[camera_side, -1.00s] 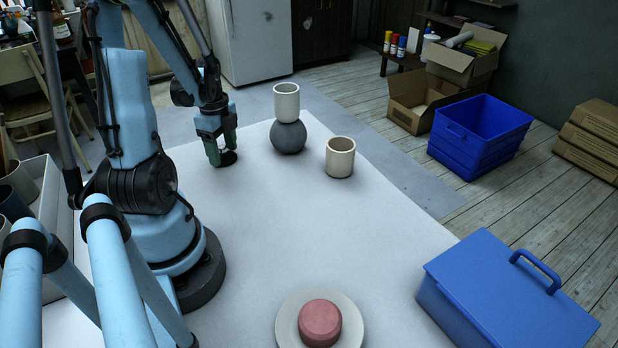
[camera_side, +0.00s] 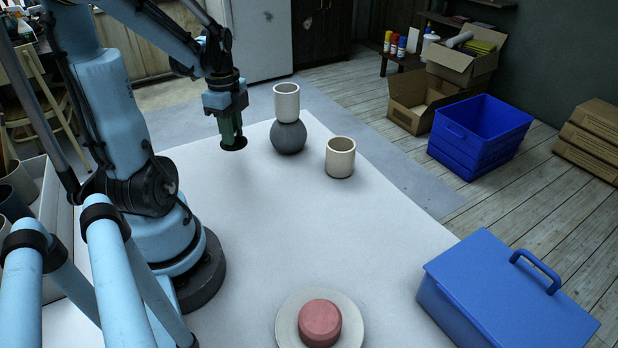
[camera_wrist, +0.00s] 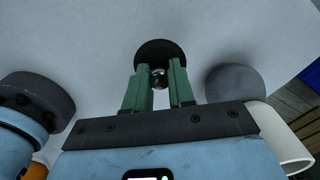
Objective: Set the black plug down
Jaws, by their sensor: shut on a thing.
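The black plug (camera_side: 235,146) is a flat dark disc below my gripper (camera_side: 232,136). In the wrist view, the green fingers of my gripper (camera_wrist: 160,72) are closed around a shiny round knob on the plug (camera_wrist: 162,49). In the side view the plug appears held level, a little above the white table (camera_side: 250,215). It is left of the grey ball-shaped piece and apart from it.
A cream cup (camera_side: 287,100) stands on the grey ball (camera_side: 289,138). Another cream cup (camera_side: 340,158) stands to their right. A pink block (camera_side: 320,322) sits on a pale plate (camera_side: 286,318) in front. A blue lidded box (camera_side: 480,275) is front right. The table's middle is clear.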

